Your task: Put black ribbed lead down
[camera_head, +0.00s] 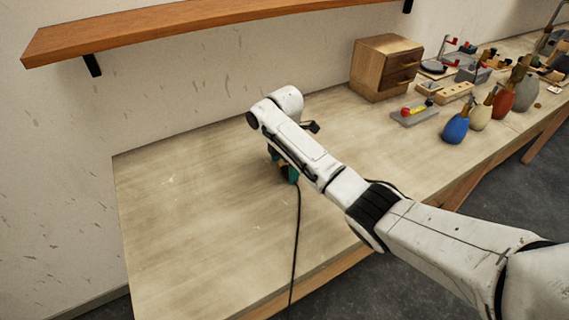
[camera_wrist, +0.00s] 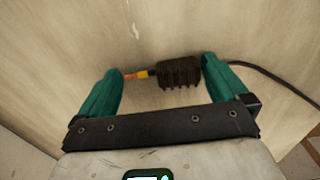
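The black ribbed lead (camera_wrist: 180,73) shows in the wrist view, with a thick ribbed body, a yellow band and an orange-copper tip at its left end. Its black cable runs off to the right, behind the right finger. My gripper (camera_wrist: 162,66) has its teal fingers wide apart, one near each end of the lead, and they do not look clamped on it. The lead appears to lie at the tabletop. In the head view my gripper (camera_head: 287,174) is low over the table, and my arm hides the lead's body. The cable (camera_head: 296,235) hangs over the front edge.
The wooden table (camera_head: 190,230) is bare to the left of my gripper. A small wooden drawer box (camera_head: 380,68) stands at the back. A blue vase (camera_head: 456,128), other vases and several small parts stand to the right. A wooden shelf (camera_head: 170,25) hangs above.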

